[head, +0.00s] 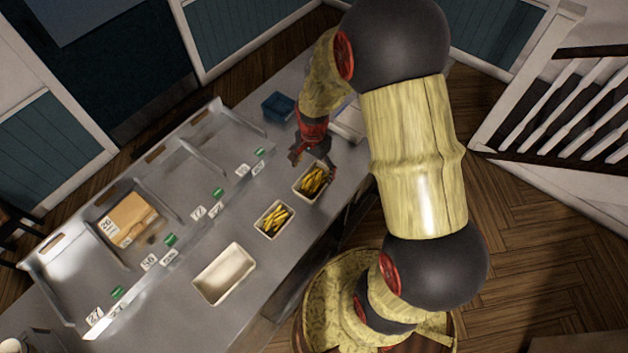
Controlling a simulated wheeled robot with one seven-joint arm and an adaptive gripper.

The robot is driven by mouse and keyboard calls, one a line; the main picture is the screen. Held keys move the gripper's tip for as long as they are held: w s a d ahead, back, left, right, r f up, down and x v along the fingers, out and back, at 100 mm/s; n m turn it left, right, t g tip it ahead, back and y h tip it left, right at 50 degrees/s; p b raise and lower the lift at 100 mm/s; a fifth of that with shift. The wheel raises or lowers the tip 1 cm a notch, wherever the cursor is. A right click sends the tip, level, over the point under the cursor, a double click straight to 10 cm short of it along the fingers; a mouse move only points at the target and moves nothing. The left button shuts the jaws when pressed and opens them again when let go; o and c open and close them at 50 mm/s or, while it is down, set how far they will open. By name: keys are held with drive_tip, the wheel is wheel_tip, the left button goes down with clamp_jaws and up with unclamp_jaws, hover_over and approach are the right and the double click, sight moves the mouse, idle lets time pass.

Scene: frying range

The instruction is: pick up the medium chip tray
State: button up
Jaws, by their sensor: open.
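Three pale rectangular trays stand in a row on the steel counter in the head view. The largest, an empty tray (224,273), is nearest the lower left. A tray of yellow chips (274,220) sits in the middle of the row. Another chip-filled tray (313,182) is at the far end and looks slightly larger than the middle one. I cannot tell for certain which of these two is the medium chip tray. My gripper (310,158) is open and empty, close to the far chip tray, pointing down. Whether it touches the tray's edge is unclear.
A steel counter (190,300) runs diagonally. Along its left side is a divided metal bay (185,205) with numbered labels and green tags. A cardboard box (130,219) lies in one section. A small blue container (278,107) stands beyond my gripper. My arm covers the right side.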

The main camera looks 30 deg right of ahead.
sight(314, 185)
wheel_tip(314, 185, down, 6)
drive_tip(key=shift+f, duration=0.25)
drive_tip(key=shift+s, duration=0.1)
drive_tip(key=shift+c, duration=0.9)
drive_tip(key=c, duration=1.9)
